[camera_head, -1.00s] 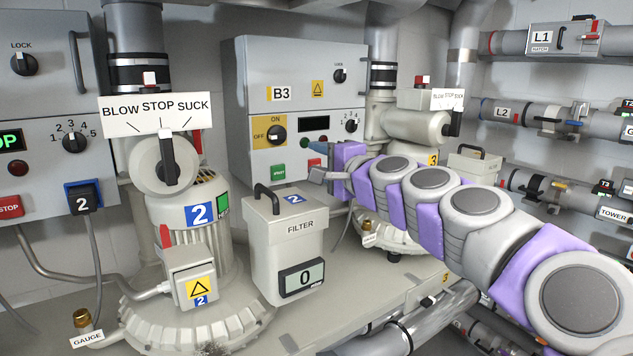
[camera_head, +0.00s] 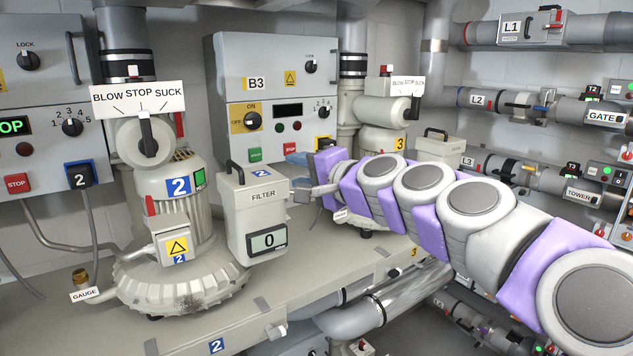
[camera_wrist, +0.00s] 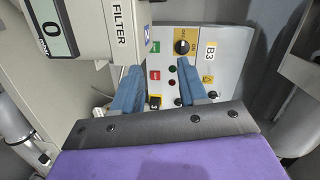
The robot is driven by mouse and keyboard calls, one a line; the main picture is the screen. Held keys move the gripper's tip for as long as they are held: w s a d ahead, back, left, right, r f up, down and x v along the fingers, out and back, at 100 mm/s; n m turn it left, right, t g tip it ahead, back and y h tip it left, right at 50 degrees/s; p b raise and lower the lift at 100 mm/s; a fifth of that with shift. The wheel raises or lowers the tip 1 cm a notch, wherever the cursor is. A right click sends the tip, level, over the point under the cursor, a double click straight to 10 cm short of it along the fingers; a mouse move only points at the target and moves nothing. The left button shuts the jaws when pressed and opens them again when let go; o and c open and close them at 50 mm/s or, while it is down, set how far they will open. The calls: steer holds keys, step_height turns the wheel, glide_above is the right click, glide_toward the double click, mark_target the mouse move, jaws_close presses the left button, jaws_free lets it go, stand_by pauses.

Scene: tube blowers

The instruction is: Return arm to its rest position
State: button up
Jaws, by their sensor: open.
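My arm, grey with purple bands, reaches in from the right in the head view. My gripper (camera_head: 303,176) is at its end, just right of the filter box (camera_head: 257,213) and in front of the lower part of the B3 cabinet (camera_head: 283,82). In the wrist view, the gripper's two blue-grey fingers (camera_wrist: 160,92) stand apart with nothing between them. The wrist view is rotated; the B3 cabinet (camera_wrist: 218,55) shows beyond the fingers, and the filter box (camera_wrist: 95,35) is at upper left. I cannot tell the exact gap between the gripper and the filter box.
Blower 2 (camera_head: 180,205) stands on the bench at left. The third blower (camera_head: 380,125) is behind my arm. Pipes labelled L1 (camera_head: 510,27) and L2 (camera_head: 478,99) run along the right wall. The bench front (camera_head: 210,320) is clear.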

steer(key=s+f+n+g+h+b, duration=0.35)
steer(key=s+f+n+g, duration=0.35)
steer(key=s+f, duration=1.3)
steer(key=s+d+f+g+h, duration=0.3)
steer(key=s+d+f, duration=0.5)
steer(key=s, duration=0.3)
steer(key=s+d+f+n+g+h+b, duration=0.1)
steer(key=s+d+f+g+h, duration=0.3)
steer(key=s+d+f, duration=0.5)
steer(key=s+f, duration=0.2)
steer(key=s, duration=0.1)
steer(key=shift+d+f, duration=0.1)
steer(key=shift+d, duration=0.1)
